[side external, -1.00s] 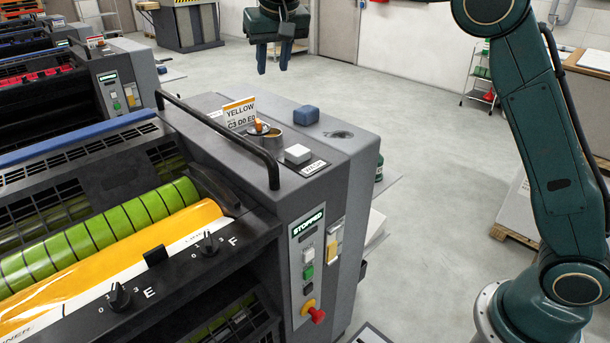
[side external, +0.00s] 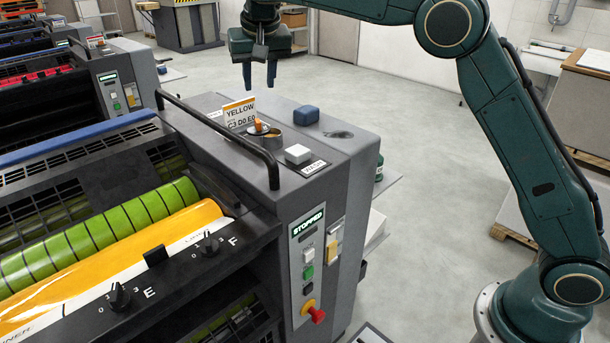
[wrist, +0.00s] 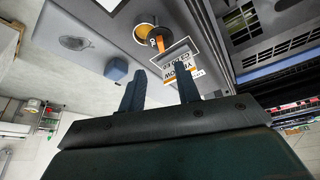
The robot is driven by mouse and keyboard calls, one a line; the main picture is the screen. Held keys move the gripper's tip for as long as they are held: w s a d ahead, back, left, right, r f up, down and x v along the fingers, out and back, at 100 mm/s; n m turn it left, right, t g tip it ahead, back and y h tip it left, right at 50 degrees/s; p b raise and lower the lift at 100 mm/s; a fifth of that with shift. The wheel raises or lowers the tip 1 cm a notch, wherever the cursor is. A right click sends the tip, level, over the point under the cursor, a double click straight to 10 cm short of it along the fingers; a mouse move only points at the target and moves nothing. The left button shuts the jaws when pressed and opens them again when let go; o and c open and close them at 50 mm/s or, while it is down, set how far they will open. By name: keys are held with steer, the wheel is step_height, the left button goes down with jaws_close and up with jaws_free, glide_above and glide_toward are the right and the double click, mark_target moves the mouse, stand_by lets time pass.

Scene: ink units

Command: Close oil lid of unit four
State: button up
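The near press unit (side external: 342,165) carries a card reading "YELLOW" (side external: 240,113) on its grey top. Beside the card is a round oil opening (side external: 273,139). Its lid (side external: 259,131), a small disc with an orange knob, stands tilted open at the opening's left edge. In the wrist view the opening (wrist: 141,31) and the lid (wrist: 155,40) show near the top centre, beyond my fingers. My gripper (side external: 258,80) hangs above and behind the card, apart from everything. Its two fingers, also in the wrist view (wrist: 160,88), are spread with nothing between them.
A blue block (side external: 306,115), a white block (side external: 297,154) and a dark patch (side external: 339,134) are on the unit's top. A black handrail (side external: 222,135) runs along its left. A red knob (side external: 314,312) juts from the front. Open floor (side external: 430,150) lies to the right.

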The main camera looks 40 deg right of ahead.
mark_target(259, 122)
steer(key=x, duration=1.2)
steer(key=shift+f, duration=0.15)
jaws_close()
